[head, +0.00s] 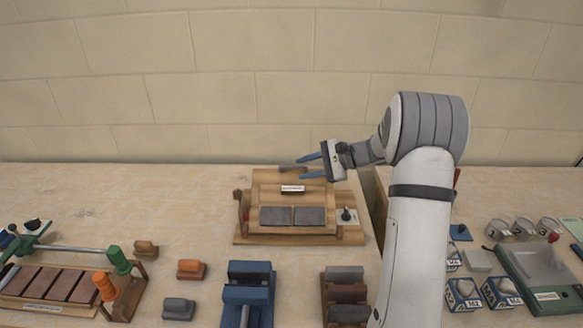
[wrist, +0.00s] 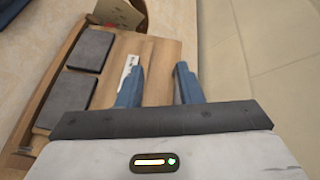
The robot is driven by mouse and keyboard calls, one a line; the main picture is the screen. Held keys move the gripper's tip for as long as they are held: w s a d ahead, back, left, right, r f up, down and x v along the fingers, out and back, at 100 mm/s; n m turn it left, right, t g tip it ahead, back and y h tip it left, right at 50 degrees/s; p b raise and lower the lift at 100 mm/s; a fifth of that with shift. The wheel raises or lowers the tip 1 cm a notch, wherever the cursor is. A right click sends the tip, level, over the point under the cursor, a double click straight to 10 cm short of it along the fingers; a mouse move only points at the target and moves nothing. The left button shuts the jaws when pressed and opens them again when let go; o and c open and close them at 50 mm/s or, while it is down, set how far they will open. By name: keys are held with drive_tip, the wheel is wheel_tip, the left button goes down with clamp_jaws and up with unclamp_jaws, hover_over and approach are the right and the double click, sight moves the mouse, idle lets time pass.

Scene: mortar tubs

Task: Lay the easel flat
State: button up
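The easel (head: 270,190) is a wooden board on a wooden base, with two dark grey slabs and a white label on its face. It appears to lean up and back, though its exact tilt is hard to judge. It also shows in the wrist view (wrist: 155,55). My gripper (head: 299,168) is at the easel's top edge, with its two blue fingers apart. In the wrist view my gripper (wrist: 158,85) has one finger over the board and the other beyond its edge. I cannot tell whether either touches the wood.
A small plate with a dark knob (head: 347,217) sits at the base's right. Blue (head: 248,284) and brown (head: 345,288) holders stand in front. A rack with orange knobs (head: 105,286) is at left, a grey-green tray (head: 535,265) at right. A block wall rises behind the table.

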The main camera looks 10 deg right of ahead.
sight(299, 166)
drive_tip(key=shift+m+t+y, duration=0.5)
drive_tip(key=shift+m+t, duration=0.2)
drive_tip(key=shift+m, duration=0.1)
drive_tip(key=w+d+f, duration=0.1)
drive_tip(key=w+d, duration=0.1)
drive_tip(key=w, duration=0.1)
drive_tip(key=shift+w+d+f, duration=0.15)
drive_tip(key=shift+d+f, duration=0.25)
drive_tip(key=shift+w+a, duration=0.15)
drive_tip(key=shift+w, duration=0.05)
drive_tip(key=p+x, duration=0.1)
drive_tip(key=x, duration=0.6)
drive_tip(key=shift+w+a+f+p, duration=0.1)
drive_tip(key=shift+a+p, duration=0.05)
drive_tip(key=shift+p, duration=0.15)
clamp_jaws()
